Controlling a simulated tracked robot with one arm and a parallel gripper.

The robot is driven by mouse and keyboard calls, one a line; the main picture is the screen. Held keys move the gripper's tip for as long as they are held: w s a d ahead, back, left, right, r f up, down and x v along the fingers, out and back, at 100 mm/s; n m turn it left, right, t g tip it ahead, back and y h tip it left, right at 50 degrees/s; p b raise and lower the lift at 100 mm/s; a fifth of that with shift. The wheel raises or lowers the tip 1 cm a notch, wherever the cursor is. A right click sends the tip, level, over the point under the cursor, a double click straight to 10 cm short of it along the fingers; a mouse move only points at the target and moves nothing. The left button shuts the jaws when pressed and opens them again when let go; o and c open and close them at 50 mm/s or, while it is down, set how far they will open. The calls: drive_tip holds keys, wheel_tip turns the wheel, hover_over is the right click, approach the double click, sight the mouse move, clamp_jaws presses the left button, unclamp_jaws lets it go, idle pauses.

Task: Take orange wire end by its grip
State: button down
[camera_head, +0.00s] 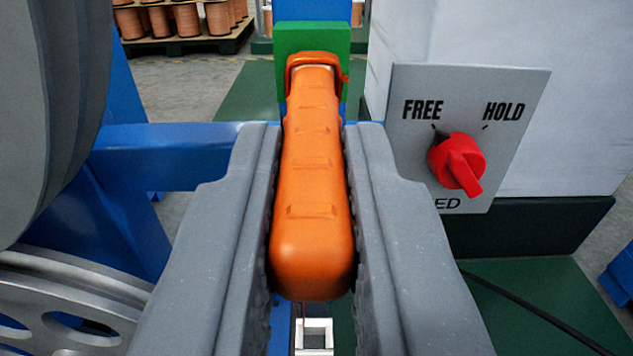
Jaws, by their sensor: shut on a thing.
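The orange grip of the wire end (314,190) lies between the two grey fingers of my gripper (312,200), in the middle of the head view. Both ribbed finger pads press against its sides, so my gripper is shut on it. The grip points away from me, and its far end, with an orange collar, is in front of a green plate (313,38). Whether the collar touches the plate cannot be told. A thin reddish strand shows below the near end, above a small white square frame (314,338). The rest of the wire is hidden.
On the right, a grey panel (510,110) marked FREE and HOLD carries a red knob (456,163). A grey spoked pulley (70,305) and a blue frame (165,150) stand close on the left. Copper spools (185,18) are far back.

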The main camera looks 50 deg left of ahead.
sight(308, 296)
drive_tip(key=shift+s+d, duration=0.45)
drive_tip(key=shift+d, duration=0.05)
idle(0.4)
drive_tip(key=shift+s+d, duration=0.15)
drive_tip(key=shift+d, duration=0.05)
drive_tip(key=shift+s+d+p, duration=0.45)
drive_tip(key=shift+d, duration=0.1)
idle(0.5)
